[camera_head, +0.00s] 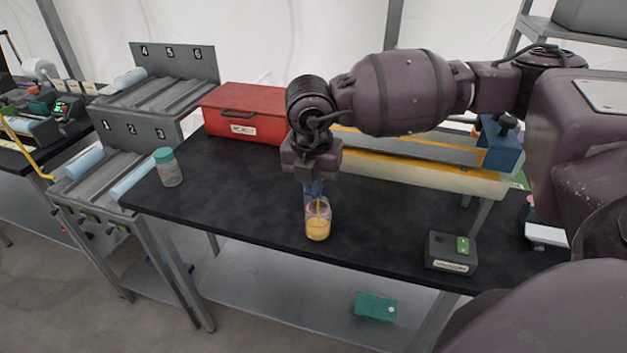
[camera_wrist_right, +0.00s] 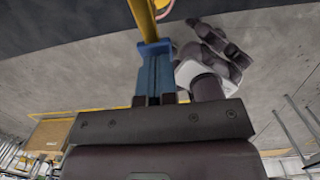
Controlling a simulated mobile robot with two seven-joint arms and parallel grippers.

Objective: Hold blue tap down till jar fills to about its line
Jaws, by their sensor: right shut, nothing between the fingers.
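The clear jar (camera_head: 318,229) stands upright on the black bench, with yellow-orange liquid in its lower part. I cannot make out the fill line. In the right wrist view a blue part (camera_wrist_right: 154,66) is at the fingertips; I cannot separate tap from fingers. The right gripper is shut and empty. My left gripper is not seen.
A lidded jar (camera_head: 167,167) stands at the bench's left end. A red box (camera_head: 245,113) and a long cream-and-yellow trough (camera_head: 420,170) are behind. A dark box with a green switch (camera_head: 450,253) is at right. Numbered racks (camera_head: 125,135) stand left.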

